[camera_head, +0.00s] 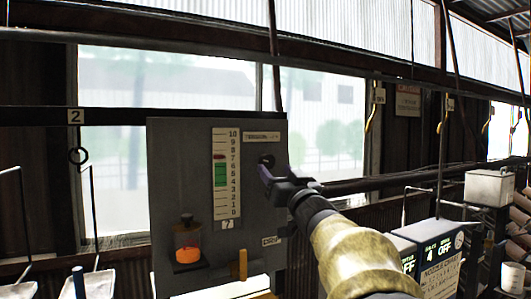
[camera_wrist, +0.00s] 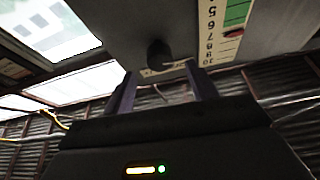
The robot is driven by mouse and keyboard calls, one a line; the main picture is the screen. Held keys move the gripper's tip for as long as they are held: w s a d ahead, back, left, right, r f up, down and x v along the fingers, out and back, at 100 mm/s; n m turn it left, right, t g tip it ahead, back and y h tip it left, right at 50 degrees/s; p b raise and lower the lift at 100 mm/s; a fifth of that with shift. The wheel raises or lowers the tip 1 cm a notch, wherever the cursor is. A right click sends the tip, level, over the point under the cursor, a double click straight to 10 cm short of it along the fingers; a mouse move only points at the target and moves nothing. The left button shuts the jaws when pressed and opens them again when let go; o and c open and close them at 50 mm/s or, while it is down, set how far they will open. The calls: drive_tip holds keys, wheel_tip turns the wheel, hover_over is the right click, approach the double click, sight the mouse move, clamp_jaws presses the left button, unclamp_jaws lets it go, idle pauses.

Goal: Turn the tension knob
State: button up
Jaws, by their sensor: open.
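The dark round tension knob (camera_head: 266,160) sticks out from the upper right of a grey panel (camera_head: 170,160), below a small label plate. In the wrist view the knob (camera_wrist: 158,53) shows upside down, near the gap between the fingertips. My gripper (camera_head: 268,175) is open and empty, just in front of and slightly below the knob. In the wrist view its two fingers (camera_wrist: 160,68) stand apart. Whether they touch the knob cannot be told. The panel's scale (camera_head: 219,185) has a green band, with a red pointer (camera_head: 219,157) just above it, near 7.
An orange-filled glass cup (camera_head: 187,245) and a yellow handle (camera_head: 243,264) sit low on the panel. A horizontal bar (camera_head: 370,182) runs right of my gripper. Grey control boxes (camera_head: 432,250) stand at the lower right. Hangers (camera_head: 92,215) hang at the left.

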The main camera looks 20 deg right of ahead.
sight(270, 162)
drive_tip(key=p+x, duration=0.2)
drive_tip(key=x, duration=0.4)
drive_tip(key=shift+p, duration=0.35)
drive_tip(key=c, duration=1)
drive_tip(key=shift+n+y+b, duration=0.3)
drive_tip(key=shift+n+y, duration=0.1)
drive_tip(key=shift+n, duration=0.2)
drive_tip(key=n+y, duration=0.1)
drive_tip(key=n, duration=0.1)
drive_tip(key=n+y+b, duration=0.1)
drive_tip(key=n, duration=0.2)
drive_tip(key=shift+y, duration=0.3)
drive_tip(key=n+g+y, duration=0.1)
drive_tip(key=n, duration=0.2)
drive_tip(key=n+g+y, duration=0.1)
drive_tip(key=n, duration=0.2)
drive_tip(key=shift+n+y+b, duration=0.3)
drive_tip(key=shift+y, duration=0.1)
